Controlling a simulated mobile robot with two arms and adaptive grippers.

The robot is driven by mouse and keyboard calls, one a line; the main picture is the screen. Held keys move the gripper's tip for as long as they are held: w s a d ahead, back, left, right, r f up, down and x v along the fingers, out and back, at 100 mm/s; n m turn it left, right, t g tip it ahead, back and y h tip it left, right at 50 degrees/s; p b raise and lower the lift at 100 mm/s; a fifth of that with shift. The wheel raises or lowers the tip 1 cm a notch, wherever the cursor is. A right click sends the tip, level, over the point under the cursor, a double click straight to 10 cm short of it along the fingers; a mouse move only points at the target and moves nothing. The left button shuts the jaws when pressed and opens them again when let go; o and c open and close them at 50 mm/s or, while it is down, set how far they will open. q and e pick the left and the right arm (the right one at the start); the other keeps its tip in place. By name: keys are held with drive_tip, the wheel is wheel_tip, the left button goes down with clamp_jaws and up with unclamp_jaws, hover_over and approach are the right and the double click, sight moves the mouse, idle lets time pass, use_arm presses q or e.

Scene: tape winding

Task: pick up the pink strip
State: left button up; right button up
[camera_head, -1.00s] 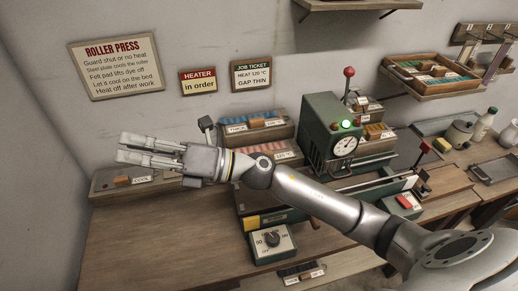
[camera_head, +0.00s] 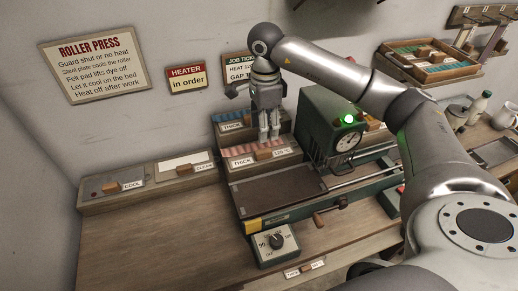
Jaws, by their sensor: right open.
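Several pink strips (camera_head: 227,154) stand in a row in the front wooden box (camera_head: 288,158), which has a THICK label and a 120 °C label. My right gripper (camera_head: 269,141) points down at the right part of this row, its two fingers a little apart. It is open, and I see nothing between the fingers. I cannot tell whether the fingertips touch a strip. My right arm arches in from the right. My left gripper is not in view.
A box of blue strips (camera_head: 228,118) stands behind the pink row. The green roller press (camera_head: 322,118), with a lit green lamp, stands to the right. A flat bed (camera_head: 270,192) and dial box (camera_head: 277,246) lie in front. The bench (camera_head: 150,240) is clear at front left.

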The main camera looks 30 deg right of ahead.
drive_tip(key=p, duration=0.1)
hover_over(263, 151)
drive_tip(key=f, duration=0.4)
drive_tip(key=shift+s+f, duration=0.2)
drive_tip(key=shift+s, duration=0.05)
drive_tip(key=f+p, duration=0.2)
drive_tip(key=f, duration=0.1)
drive_tip(key=f+p, duration=0.1)
drive_tip(key=shift+w+d+f, duration=0.1)
drive_tip(key=shift+w+f, duration=0.15)
drive_tip(key=shift+f, duration=0.45)
drive_tip(key=shift+c, duration=0.3)
clamp_jaws()
